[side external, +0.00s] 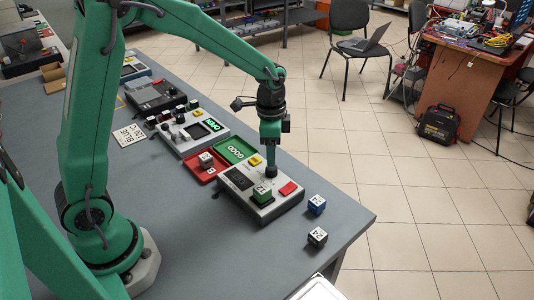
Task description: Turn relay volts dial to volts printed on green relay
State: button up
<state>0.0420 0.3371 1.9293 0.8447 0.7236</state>
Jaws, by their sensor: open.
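The green relay (262,195) sits on top of the grey tester box (287,205), with a white label whose print is too small to read. The gripper's opening is hard to make out at this size.
A blue relay (317,204) and a black relay (317,237) stand on the table right of the box. A green tray (248,146) and a red tray (194,171) holding a grey relay (206,160) adjoin it. Another device (190,135) stands behind. The table's front is clear.

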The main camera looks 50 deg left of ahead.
aim_at(271, 171)
jog(key=shift+w+a+f, duration=0.1)
jog(key=shift+f, duration=2.8)
jog(key=c, duration=1)
